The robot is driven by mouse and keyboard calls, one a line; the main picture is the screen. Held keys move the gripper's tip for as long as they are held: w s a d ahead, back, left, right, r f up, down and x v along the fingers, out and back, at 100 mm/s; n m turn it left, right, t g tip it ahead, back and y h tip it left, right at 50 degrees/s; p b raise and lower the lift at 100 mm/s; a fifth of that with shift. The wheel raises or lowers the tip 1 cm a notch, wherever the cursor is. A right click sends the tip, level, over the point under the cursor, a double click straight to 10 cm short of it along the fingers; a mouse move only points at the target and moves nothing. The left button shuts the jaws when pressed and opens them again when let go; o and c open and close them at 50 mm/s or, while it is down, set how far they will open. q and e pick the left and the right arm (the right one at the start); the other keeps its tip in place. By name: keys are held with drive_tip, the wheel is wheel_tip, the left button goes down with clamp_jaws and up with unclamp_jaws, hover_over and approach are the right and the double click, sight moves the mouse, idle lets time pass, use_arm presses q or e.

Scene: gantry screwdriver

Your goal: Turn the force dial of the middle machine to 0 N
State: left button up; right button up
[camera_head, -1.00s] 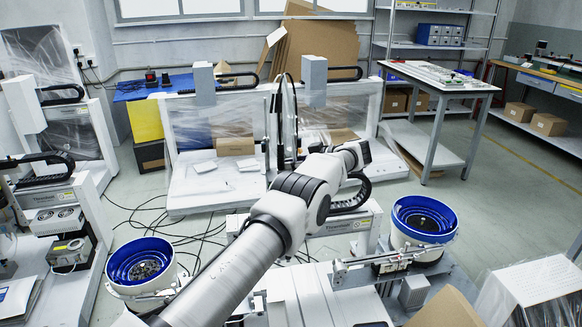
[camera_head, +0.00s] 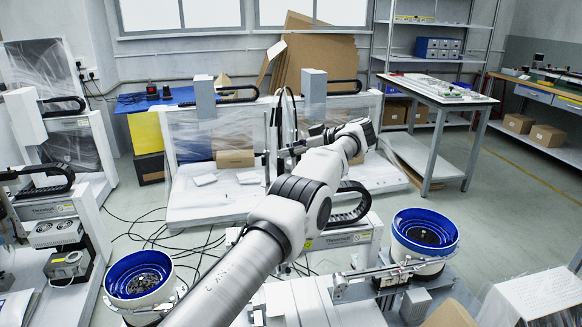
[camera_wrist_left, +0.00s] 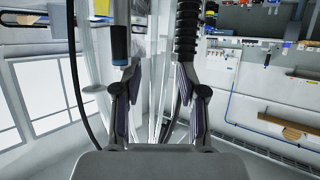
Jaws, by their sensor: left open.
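The middle machine (camera_head: 345,238) stands in front of me, with my left arm crossing over it and hiding much of it. I cannot make out its force dial in either view. My left gripper (camera_head: 274,155) is up near the upright black cables and screwdriver column. In the left wrist view my left gripper (camera_wrist_left: 156,105) is open, its two dark fingers apart with nothing held between them. A dark rod with a blue band (camera_wrist_left: 118,42) and a black ribbed hose (camera_wrist_left: 187,35) show beyond the fingers; I cannot tell whether they touch. My right gripper is not in view.
Blue-lined feeder bowls stand left (camera_head: 139,276) and right (camera_head: 425,233) of the arm. A control box (camera_head: 66,264) sits on the left machine. A cardboard flap (camera_head: 450,314) is at the lower right. Loose cables (camera_head: 190,235) cover the floor behind the left bowl.

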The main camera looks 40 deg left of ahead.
use_arm(q)
drive_tip(key=shift+r, duration=0.5)
drive_tip(key=shift+r, duration=0.1)
